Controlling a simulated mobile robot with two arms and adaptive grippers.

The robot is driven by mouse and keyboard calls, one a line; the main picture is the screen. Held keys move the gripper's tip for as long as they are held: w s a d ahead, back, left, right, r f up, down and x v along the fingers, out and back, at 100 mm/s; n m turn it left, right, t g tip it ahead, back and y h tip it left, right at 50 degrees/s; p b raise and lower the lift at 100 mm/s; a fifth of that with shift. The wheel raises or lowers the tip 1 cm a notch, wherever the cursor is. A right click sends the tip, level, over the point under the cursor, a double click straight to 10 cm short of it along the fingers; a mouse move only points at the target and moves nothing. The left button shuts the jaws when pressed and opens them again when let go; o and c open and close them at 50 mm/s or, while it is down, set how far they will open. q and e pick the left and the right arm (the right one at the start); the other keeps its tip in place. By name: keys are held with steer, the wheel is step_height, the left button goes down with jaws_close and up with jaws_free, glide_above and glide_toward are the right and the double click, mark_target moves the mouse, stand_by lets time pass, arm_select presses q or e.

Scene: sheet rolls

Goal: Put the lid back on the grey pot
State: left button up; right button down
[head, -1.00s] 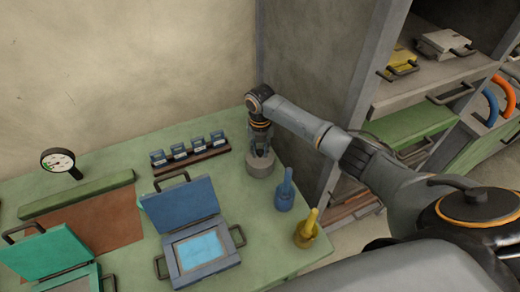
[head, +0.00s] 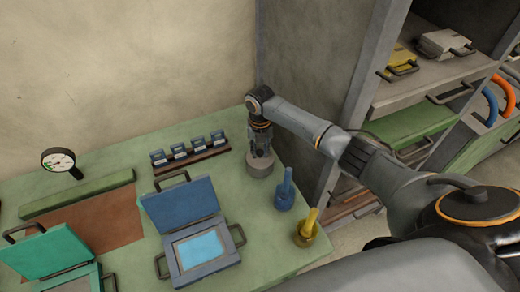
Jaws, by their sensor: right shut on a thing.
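The grey pot (head: 260,166) is a short round cylinder at the back right of the green table, close to the grey cabinet side. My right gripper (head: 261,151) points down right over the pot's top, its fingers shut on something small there. The gripper hides most of the pot's top, so the lid cannot be made out clearly; the held part is likely its knob. My left gripper is not in view.
A blue hinged press (head: 182,205) is open to the left. A rack of small blocks (head: 190,152) stands behind. The cabinet side (head: 308,90) rises close on the right.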

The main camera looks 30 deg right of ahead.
steer(key=c, duration=1.1)
jaws_free()
steer(key=shift+o, duration=0.5)
steer(key=o, duration=0.4)
steer(key=shift+r, duration=0.15)
steer(key=shift+r+p, duration=3.2)
steer(key=shift+r, duration=0.2)
jaws_close()
steer(key=shift+f, duration=0.2)
